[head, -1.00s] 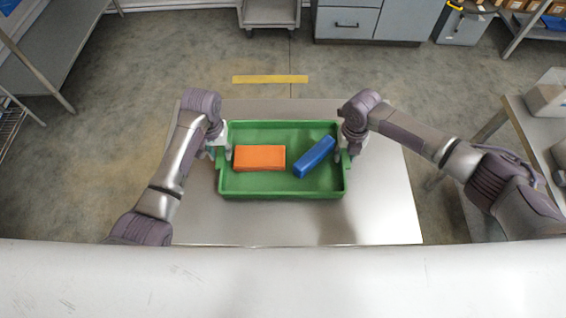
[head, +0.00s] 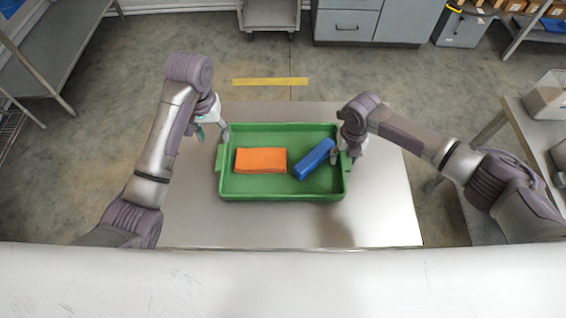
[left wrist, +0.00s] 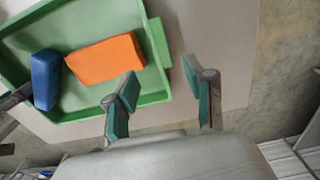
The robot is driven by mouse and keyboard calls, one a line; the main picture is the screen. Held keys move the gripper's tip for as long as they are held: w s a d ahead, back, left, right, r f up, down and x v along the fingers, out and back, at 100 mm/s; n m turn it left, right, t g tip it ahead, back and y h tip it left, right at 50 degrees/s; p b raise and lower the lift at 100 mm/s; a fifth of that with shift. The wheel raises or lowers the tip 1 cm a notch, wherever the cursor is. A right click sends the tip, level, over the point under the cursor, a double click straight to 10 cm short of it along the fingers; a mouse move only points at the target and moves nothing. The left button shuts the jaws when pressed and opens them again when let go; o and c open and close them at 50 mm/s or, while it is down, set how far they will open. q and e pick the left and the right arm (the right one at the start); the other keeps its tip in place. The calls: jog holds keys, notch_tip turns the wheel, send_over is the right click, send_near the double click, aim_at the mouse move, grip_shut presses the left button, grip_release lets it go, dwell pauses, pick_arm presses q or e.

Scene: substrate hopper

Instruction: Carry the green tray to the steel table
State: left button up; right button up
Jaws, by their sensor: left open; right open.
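The green tray (head: 281,197) sits on the steel table (head: 382,215) in front of me. It holds an orange block (head: 260,160) on the left and a blue block (head: 315,160) on the right, lying at a slant. My left gripper (head: 212,131) is open and empty, above the tray's far left corner, apart from it. In the left wrist view, its spread green-padded fingers (left wrist: 160,75) show with the tray's end handle (left wrist: 157,42) beyond them. My right gripper (head: 342,157) is open at the tray's right end wall, with its fingers around or beside the rim; contact is unclear.
A side table (head: 515,130) with containers stands at the right. A grey shelf (head: 55,60) stands at the left. A cart (head: 270,14) and cabinets (head: 375,22) stand at the back. Bare table shows in front of and right of the tray; floor beyond is clear.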

jog(key=shift+r, duration=0.15)
pick_arm(q)
jog(key=shift+s+r, duration=0.1)
jog(key=shift+r, duration=0.7)
pick_arm(e)
notch_tip(320, 180, up, 12)
jog(key=shift+f, duration=0.25)
